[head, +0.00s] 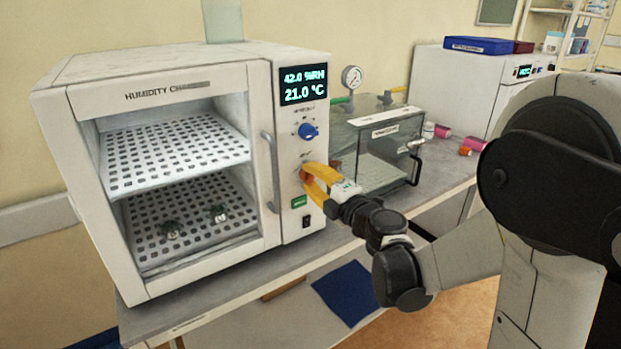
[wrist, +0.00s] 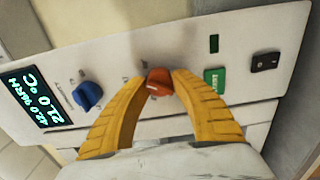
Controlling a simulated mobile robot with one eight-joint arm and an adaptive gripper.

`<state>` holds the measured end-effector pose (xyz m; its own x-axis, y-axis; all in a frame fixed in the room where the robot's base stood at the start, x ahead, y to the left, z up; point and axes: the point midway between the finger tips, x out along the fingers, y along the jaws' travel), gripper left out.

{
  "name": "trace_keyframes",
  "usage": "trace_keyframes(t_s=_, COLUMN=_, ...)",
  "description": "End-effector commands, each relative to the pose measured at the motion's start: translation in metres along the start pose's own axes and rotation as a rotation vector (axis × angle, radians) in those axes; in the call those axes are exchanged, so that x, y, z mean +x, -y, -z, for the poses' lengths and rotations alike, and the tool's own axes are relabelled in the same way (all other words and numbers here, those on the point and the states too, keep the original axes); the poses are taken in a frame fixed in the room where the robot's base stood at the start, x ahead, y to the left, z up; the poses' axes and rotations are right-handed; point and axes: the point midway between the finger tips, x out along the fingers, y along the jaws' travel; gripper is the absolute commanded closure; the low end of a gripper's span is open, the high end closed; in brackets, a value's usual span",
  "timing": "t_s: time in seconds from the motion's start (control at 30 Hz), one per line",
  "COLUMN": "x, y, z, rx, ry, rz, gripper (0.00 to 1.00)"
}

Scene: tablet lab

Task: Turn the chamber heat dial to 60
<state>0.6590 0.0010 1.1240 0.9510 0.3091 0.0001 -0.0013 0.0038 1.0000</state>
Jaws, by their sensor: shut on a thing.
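The humidity chamber (head: 160,262) stands on the bench at the left in the head view. Its display (head: 304,85) reads 42.0 %RH and 21.0 °C. Below the display is a blue dial (head: 308,131), and below that an orange-red dial (wrist: 158,82), which I take to be the heat dial. My gripper (wrist: 157,84) has its two yellow fingers closed around the orange-red dial, one on each side. In the head view the fingers mostly hide this dial. The scale marks around it are too small or covered to read.
A green button (wrist: 215,80) and a black switch (wrist: 265,62) sit beside the held dial. The chamber's door handle (head: 270,172) is just left of the panel. A clear box with a gauge (head: 352,78) stands close to the right of my gripper.

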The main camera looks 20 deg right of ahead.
Motion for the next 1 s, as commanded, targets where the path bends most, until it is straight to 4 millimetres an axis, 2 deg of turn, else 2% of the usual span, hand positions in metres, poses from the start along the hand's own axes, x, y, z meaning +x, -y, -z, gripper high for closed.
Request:
trace_keyframes(t_s=0.5, x=0.0, y=-0.0001, z=0.0, rx=0.41, ry=0.0, rz=0.0, gripper=1.0)
trace_keyframes(t_s=1.0, x=0.0001, y=-0.0002, z=0.0, rx=0.543, ry=0.0, rz=0.0, gripper=1.0)
